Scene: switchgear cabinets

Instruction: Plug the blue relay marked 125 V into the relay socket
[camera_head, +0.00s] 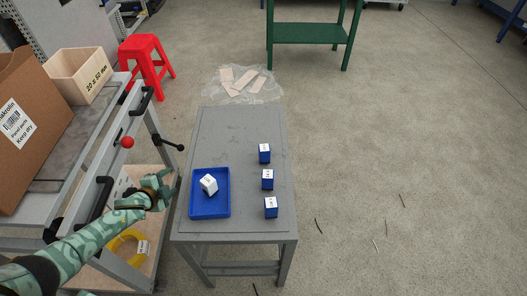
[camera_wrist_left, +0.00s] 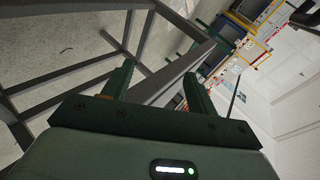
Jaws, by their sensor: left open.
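Three blue relays with white marked tops stand in a row along the right side of the grey table: the far one (camera_head: 264,154), the middle one (camera_head: 267,180) and the near one (camera_head: 270,208). Their markings are too small to read, so I cannot tell which is 125 V. A white block (camera_head: 208,184) with a dark mark lies tilted in a blue tray (camera_head: 210,213) on the table. My left gripper (camera_head: 167,186) is open and empty, left of the tray and the table edge. My right gripper is not in view.
A workbench with black handles (camera_head: 93,204) and a red knob (camera_head: 127,142) stands at left, carrying a cardboard box (camera_head: 32,140) and a wooden bin (camera_head: 80,75). A red stool (camera_head: 147,65) is behind it. The grey table's far part (camera_head: 230,125) is clear.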

